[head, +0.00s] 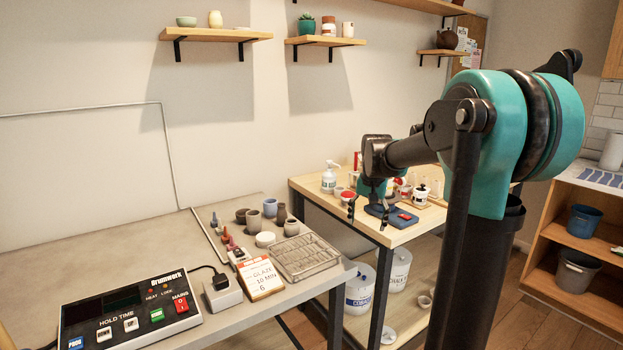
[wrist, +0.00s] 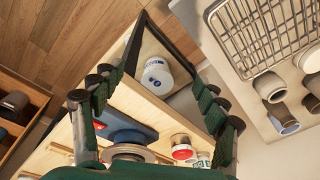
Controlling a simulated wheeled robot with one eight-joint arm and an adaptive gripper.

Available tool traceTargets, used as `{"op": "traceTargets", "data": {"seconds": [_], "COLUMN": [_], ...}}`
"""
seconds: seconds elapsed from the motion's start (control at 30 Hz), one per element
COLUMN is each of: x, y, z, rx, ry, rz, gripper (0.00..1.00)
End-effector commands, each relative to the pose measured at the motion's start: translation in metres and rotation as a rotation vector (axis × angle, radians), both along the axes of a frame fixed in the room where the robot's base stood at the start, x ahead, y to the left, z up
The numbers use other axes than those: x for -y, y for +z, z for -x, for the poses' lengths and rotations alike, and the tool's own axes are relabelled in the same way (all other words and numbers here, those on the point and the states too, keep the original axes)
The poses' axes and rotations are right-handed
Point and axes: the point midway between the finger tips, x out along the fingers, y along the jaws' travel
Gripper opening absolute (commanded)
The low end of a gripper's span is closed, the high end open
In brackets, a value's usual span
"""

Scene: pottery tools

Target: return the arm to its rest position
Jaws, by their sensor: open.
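My arm reaches out from the right in the head view. My gripper (head: 367,207) hangs over the left part of the small wooden table (head: 408,236), in front of a blue flat object (head: 391,215) with a red item on it. In the wrist view my gripper (wrist: 160,115) shows its dark green ribbed fingers spread wide, with nothing between them. The wrist view looks down past the edge of the wooden table, with the blue object (wrist: 125,131) near the left finger. The fingers appear to touch nothing.
A grey bench (head: 150,257) at left holds a control box (head: 130,310), a glaze card (head: 260,279), a wire basket (head: 303,257) and several small pots. A pump bottle (head: 329,177) and jars stand on the wooden table. White buckets (head: 359,289) sit below. Wall shelves (head: 216,35) hang behind.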

Motion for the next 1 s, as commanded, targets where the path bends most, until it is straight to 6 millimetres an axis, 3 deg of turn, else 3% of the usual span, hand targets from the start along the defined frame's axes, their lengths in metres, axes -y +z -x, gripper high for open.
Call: {"op": "traceTargets", "data": {"seconds": [0.03, 0.3, 0.5, 0.7, 1.0], "x": [0.003, 0.012, 0.016, 0.017, 0.017], "y": [-0.015, -0.093, -0.145, -0.168, -0.169], "z": [0.025, 0.148, 0.227, 0.261, 0.263], "rx": [0.018, 0.120, 0.179, 0.206, 0.208], "ry": [0.028, 0.199, 0.299, 0.345, 0.348], "rz": [0.005, 0.046, 0.079, 0.098, 0.099], "gripper": [0.73, 0.73, 0.73, 0.73, 0.73]}}
